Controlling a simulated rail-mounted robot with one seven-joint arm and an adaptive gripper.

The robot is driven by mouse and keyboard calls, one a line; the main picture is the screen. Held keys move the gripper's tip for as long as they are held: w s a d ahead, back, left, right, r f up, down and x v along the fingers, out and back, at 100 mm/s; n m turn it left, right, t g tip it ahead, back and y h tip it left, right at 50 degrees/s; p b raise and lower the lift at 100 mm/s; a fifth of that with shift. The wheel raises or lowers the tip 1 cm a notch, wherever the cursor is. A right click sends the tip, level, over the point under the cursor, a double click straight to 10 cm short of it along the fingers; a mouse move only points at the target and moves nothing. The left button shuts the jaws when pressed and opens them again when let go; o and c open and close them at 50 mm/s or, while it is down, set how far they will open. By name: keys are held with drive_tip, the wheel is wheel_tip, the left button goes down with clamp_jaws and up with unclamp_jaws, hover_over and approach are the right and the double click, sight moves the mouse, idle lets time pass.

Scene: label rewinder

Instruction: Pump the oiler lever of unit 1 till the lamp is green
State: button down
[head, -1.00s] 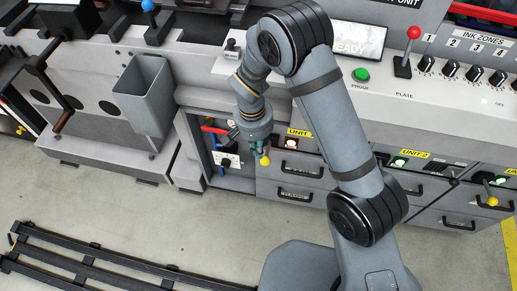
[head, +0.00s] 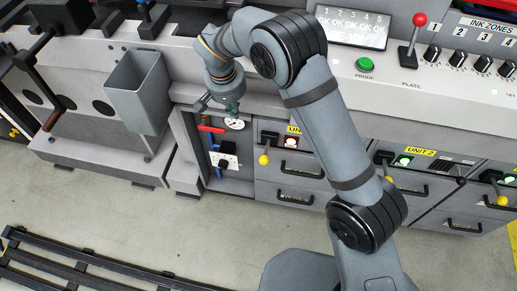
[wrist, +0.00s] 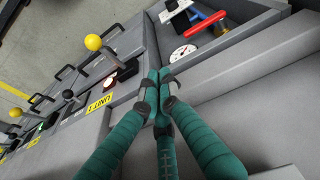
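The oiler lever of unit 1 has a yellow ball knob (head: 264,160), hanging out in front of the drawers. The same yellow knob (wrist: 93,42) shows at upper left in the wrist view. The unit 1 lamp (head: 291,142) looks whitish with a reddish surround, and the lamp (wrist: 110,81) also shows in the wrist view; neither looks green. My gripper (head: 232,108) is up and left of the knob, near the gauge, apart from the lever. In the wrist view its green fingers (wrist: 157,80) meet at the tips with nothing between them.
An open bay with a gauge (head: 234,124) and a red handle (head: 211,129) lies just below my gripper. Unit 2 has a green lamp (head: 404,161). A grey bin (head: 138,90) stands at left. A black rail rack (head: 80,270) lies on the floor.

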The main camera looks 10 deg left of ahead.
drive_tip(key=s+d+r+g+h, duration=0.1)
drive_tip(key=s+d+r+h, duration=0.1)
drive_tip(key=d, duration=0.3)
drive_tip(key=shift+s+r, duration=0.3)
hover_over(266, 151)
drive_tip(key=a, duration=0.3)
drive_tip(key=s+a+f+x, duration=0.1)
drive_tip(key=s+a+x, duration=0.1)
drive_tip(key=x, duration=0.9)
drive_tip(key=shift+s+d+f, duration=0.45)
drive_tip(key=shift+d+f, duration=0.05)
